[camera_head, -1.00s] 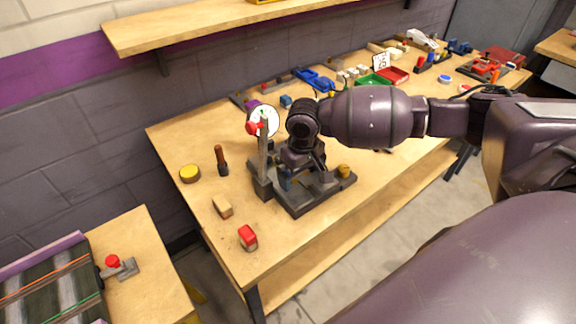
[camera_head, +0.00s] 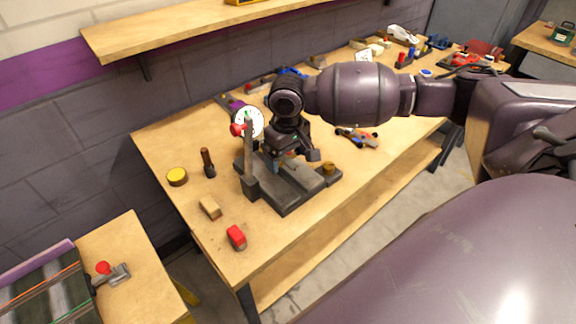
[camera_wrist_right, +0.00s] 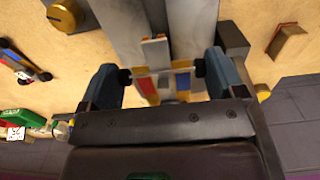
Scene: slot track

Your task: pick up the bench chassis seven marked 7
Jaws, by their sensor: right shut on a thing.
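My right gripper (camera_head: 287,160) is over the dark grey gauge fixture (camera_head: 285,195), just right of its upright post. In the right wrist view its two blue fingers (camera_wrist_right: 167,80) are shut on a small chassis (camera_wrist_right: 145,88) with red, yellow and blue patches, the bench chassis by its place in the jaws. No 7 is legible on it. In the head view the gripper mostly hides the chassis, and I cannot tell whether it touches the fixture. My left gripper is not in view.
The fixture carries a white dial (camera_head: 249,122) and a brass knob (camera_head: 329,168). Another coloured chassis (camera_head: 357,137) lies to the right.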

